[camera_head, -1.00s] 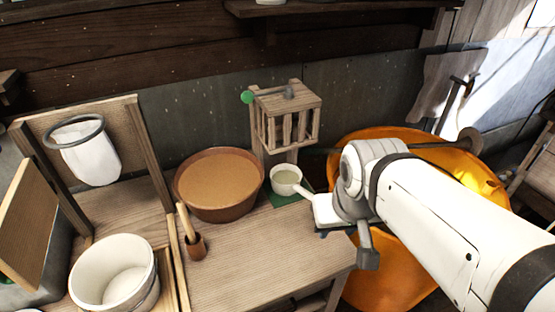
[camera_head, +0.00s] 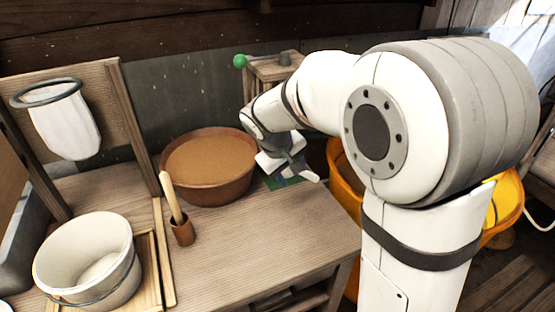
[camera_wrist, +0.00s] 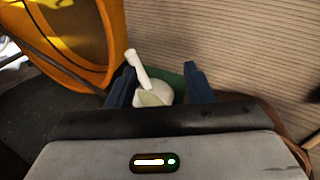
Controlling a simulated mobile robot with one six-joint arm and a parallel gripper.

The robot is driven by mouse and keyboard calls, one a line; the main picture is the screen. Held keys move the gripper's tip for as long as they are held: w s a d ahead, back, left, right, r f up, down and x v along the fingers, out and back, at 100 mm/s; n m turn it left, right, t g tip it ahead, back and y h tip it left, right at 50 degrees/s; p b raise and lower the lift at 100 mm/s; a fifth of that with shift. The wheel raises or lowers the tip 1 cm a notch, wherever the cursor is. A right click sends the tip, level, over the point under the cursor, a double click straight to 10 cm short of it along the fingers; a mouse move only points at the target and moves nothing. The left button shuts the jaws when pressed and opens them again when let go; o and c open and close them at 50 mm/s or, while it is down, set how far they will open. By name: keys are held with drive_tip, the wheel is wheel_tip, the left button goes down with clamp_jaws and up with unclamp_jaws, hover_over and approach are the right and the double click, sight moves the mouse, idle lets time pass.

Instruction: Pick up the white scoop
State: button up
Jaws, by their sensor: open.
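The white scoop (camera_wrist: 152,92) shows in the wrist view, with its handle pointing up and to the left and its bowl on a green mat (camera_wrist: 178,80). My gripper (camera_wrist: 160,85) is open, with one dark blue finger on each side of the scoop. I cannot tell whether the fingers touch it. The near part of the bowl is hidden by the gripper body.
A brown bowl (camera_head: 240,187) of tan material stands close left of my gripper. A wooden cage-like box (camera_head: 262,70) is behind my arm. An orange tub (camera_head: 345,185) is to the right. A white bucket (camera_head: 60,255) and a brown holder (camera_head: 182,232) are left. The table's front middle is clear.

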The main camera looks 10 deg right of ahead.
drive_tip(key=w+a+f+n+h+b, duration=0.1)
drive_tip(key=w+a+f+b, duration=0.15)
drive_tip(key=w+f, duration=0.2)
drive_tip(key=w+a+f+n+b, duration=0.1)
drive_tip(key=w+a+f, duration=0.2)
drive_tip(key=f, duration=0.2)
drive_tip(key=t+p, duration=0.1)
drive_tip(key=p, duration=0.1)
hover_over(287, 173)
drive_tip(key=s+d, duration=0.2)
drive_tip(key=s, duration=0.3)
drive_tip(key=x, duration=0.5)
drive_tip(key=shift+w+a+f, duration=0.1)
drive_tip(key=shift+a+f, duration=0.1)
drive_tip(key=shift+f, duration=0.2)
drive_tip(key=shift+c, duration=0.2)
drive_tip(key=shift+r, duration=0.1)
clamp_jaws()
